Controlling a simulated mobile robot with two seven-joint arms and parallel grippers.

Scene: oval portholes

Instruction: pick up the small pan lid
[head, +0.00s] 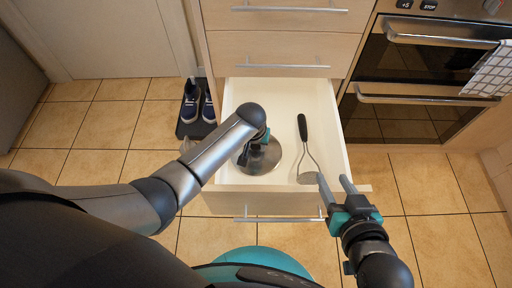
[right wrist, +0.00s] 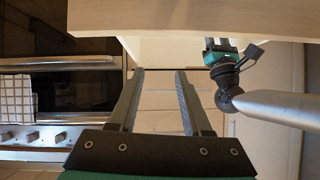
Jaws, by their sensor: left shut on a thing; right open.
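The small pan lid (head: 268,161), a round shiny metal disc, is in the open drawer, towards its left front. My left gripper (head: 257,146) is over the lid's middle and shut on it; my own wrist hides the fingertips and the grasped part. Whether the lid is clear of the drawer floor I cannot tell. My left gripper also shows in the right wrist view (right wrist: 222,52), with its fingers hidden behind the drawer front. My right gripper (head: 334,180) is open and empty above the drawer's front right corner; its two fingers show in the right wrist view (right wrist: 160,74).
A masher-like utensil with a black handle (head: 303,128) lies right of the lid in the white drawer (head: 285,90). The drawer front (head: 270,203) also shows in the right wrist view (right wrist: 200,17). Shoes (head: 191,101) stand left. An oven (head: 410,85) is at right.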

